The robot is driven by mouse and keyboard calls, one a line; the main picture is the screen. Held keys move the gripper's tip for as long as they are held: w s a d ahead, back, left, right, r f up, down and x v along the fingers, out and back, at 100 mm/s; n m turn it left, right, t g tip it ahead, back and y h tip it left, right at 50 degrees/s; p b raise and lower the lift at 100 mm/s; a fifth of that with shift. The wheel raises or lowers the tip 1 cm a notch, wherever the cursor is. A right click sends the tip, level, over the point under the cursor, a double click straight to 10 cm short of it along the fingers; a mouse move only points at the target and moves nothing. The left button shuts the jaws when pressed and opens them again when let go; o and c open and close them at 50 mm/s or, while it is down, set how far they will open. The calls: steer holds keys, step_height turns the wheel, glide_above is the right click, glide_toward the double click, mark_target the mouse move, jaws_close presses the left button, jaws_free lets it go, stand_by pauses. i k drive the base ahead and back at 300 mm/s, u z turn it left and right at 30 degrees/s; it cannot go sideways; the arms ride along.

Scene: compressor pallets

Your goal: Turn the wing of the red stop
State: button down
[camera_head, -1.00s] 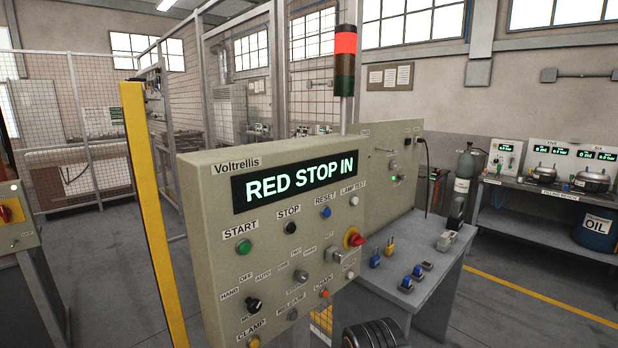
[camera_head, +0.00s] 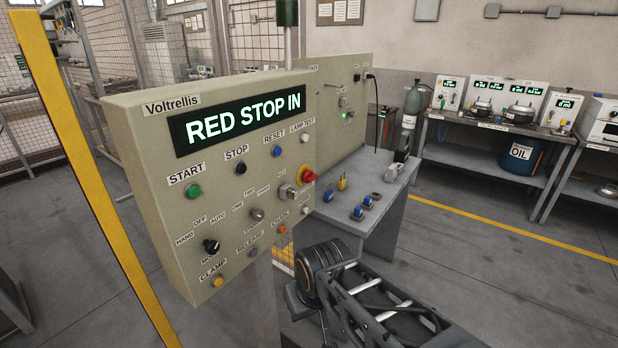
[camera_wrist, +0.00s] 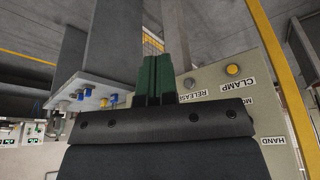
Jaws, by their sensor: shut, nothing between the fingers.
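The red stop (camera_head: 308,176) is a red knob on a yellow collar at the right side of the grey control panel (camera_head: 160,125). The panel's display (camera_head: 240,119) reads RED STOP IN. In the wrist view my gripper (camera_wrist: 157,62) shows as two green fingers pressed together with nothing between them. The panel's lower corner with the CLAMP button (camera_wrist: 232,70) appears upside down beside them. The red stop does not show in the wrist view. In the head view my arm is at the lower right, below the stop and apart from it; the fingertips are not visible there.
A selector switch (camera_head: 286,192) and a white lamp-test button (camera_head: 304,138) are near the stop. A yellow post (camera_head: 85,170) stands left of the panel. A grey table (camera_head: 385,200) with several padlocks is behind, to the right. Open floor lies further right.

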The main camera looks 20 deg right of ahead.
mark_target(313, 176)
steer(key=u, duration=1.2)
steer(key=k, duration=0.75)
steer(key=z, duration=1)
steer(key=i, duration=0.5)
